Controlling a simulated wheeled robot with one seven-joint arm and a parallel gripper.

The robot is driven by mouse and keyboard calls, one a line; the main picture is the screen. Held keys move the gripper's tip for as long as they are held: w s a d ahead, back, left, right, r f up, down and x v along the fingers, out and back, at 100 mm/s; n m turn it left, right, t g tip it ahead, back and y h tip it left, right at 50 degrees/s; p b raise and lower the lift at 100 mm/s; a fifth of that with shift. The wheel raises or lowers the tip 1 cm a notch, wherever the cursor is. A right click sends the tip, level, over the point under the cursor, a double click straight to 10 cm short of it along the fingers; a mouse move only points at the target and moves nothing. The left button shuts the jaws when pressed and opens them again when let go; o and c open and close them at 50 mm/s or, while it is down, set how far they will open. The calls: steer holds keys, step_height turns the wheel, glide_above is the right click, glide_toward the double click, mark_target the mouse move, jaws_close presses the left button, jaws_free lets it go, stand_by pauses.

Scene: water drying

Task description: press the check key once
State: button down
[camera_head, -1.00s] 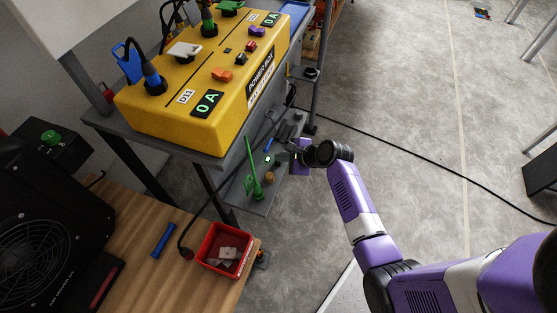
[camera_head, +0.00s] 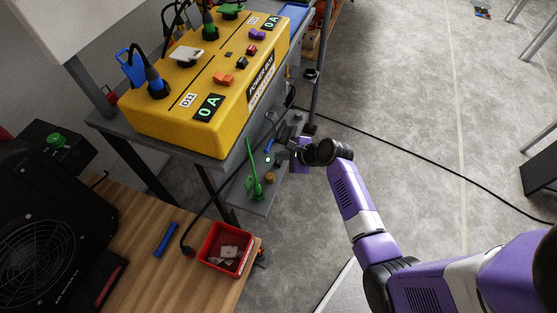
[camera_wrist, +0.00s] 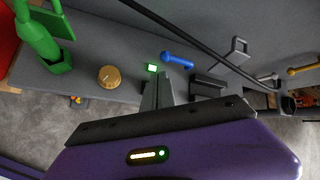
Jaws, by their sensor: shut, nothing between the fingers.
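A small green-lit key (camera_wrist: 152,68) sits on the grey lower shelf, just beyond my fingertips in the wrist view. In the head view it is a small bright spot (camera_head: 267,159). No readable label shows on it, so I cannot tell for certain that it is the check key. My gripper (camera_wrist: 158,84) is shut and empty, its fingers pointing toward the lit key. I cannot tell whether they touch it. In the head view my gripper (camera_head: 289,152) is over the shelf, to the right of the lit spot.
Around the lit key are a blue handle (camera_wrist: 177,60), an orange knob (camera_wrist: 110,77), a green tool (camera_wrist: 38,40) and a black cable (camera_wrist: 190,38). The yellow power box (camera_head: 185,125) stands on the surface above. A red bin (camera_head: 226,248) is on the wooden table. Open floor is right.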

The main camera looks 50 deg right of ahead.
mark_target(281, 163)
steer(key=shift+r, duration=0.1)
step_height(281, 163, up, 5)
steer(key=p, duration=0.5)
steer(key=shift+p, duration=0.35)
stand_by(0.6)
